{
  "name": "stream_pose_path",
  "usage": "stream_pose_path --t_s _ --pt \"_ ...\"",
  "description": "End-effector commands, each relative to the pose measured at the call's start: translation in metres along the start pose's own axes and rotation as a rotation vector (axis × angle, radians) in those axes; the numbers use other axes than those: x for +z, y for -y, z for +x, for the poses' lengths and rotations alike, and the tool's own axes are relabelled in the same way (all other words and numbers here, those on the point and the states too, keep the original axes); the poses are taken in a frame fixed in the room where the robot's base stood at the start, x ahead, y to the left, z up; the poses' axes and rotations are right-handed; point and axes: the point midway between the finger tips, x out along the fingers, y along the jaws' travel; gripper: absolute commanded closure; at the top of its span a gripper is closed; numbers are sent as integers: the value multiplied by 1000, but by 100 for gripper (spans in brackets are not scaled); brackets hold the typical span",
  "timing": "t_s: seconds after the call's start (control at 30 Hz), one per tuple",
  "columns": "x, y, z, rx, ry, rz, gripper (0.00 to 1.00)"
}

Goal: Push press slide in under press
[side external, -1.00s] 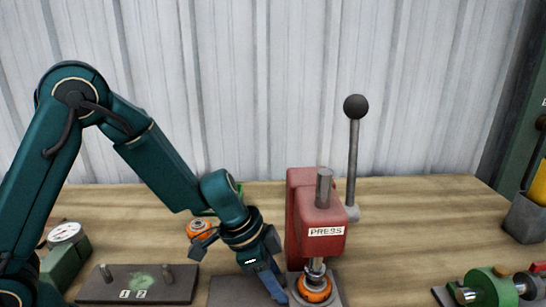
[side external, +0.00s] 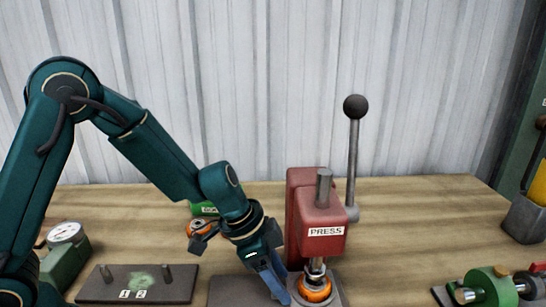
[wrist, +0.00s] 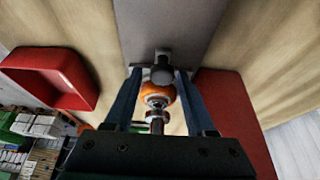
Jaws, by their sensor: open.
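The red press (side external: 316,220) stands upright on the bench, with its lever raised. An orange ring-shaped part (side external: 316,289) sits under the press ram on the grey slide (side external: 330,300). The ring part also shows in the wrist view (wrist: 158,93), with a metal pin close by. My gripper (side external: 280,292) is low, just left of the ring part. In the wrist view my gripper (wrist: 160,76) is open, with a grey knob (wrist: 162,70) between its fingers; I cannot tell whether they touch it. A long grey strip (wrist: 165,25) runs beyond the knob.
A dark plate (side external: 137,284) marked 1 and 2 with two pegs lies at left, near a dial gauge (side external: 66,233). Another orange part (side external: 200,228) sits behind my gripper. A red tray (wrist: 50,75) shows in the wrist view.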

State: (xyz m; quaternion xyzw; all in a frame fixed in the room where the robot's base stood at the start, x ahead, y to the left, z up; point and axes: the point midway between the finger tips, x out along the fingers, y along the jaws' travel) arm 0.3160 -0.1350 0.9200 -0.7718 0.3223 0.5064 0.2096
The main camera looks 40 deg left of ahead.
Motion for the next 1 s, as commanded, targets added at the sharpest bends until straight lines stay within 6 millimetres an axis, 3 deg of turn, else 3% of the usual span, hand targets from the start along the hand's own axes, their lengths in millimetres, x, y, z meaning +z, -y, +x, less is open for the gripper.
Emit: stream_pose_path --t_s 0.6,1.0 --pt "2 2 -45 -6 7 -2 45" --pt "2 2 -49 -10 5 -3 45"
